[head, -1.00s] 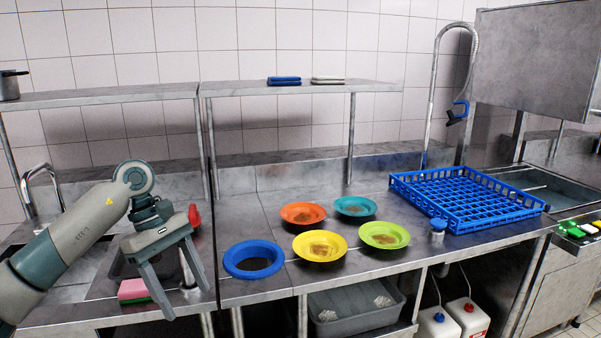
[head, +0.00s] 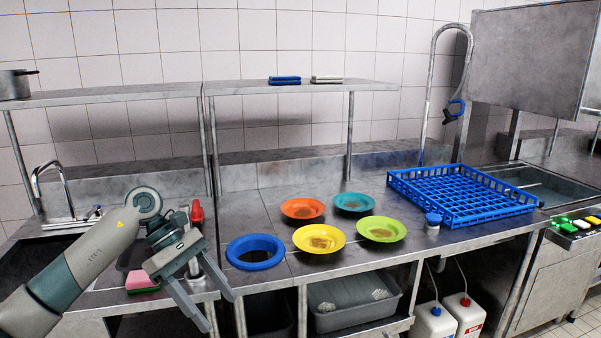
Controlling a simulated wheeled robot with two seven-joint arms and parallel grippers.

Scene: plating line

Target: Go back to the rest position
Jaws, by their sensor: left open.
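My left gripper (head: 221,312) is in the head view at the lower left, in front of the counter's front edge. Its two fingers are spread and nothing is between them. My left arm (head: 75,268) comes in from the lower left corner. My right gripper is not in the view.
Orange (head: 302,208), teal (head: 353,202), yellow (head: 319,238) and green (head: 381,229) plates with brown residue lie on the steel counter. A blue dish rack (head: 462,196) sits farther right. A pink sponge (head: 143,279) lies left of my gripper. A grey tub (head: 352,304) stands below.

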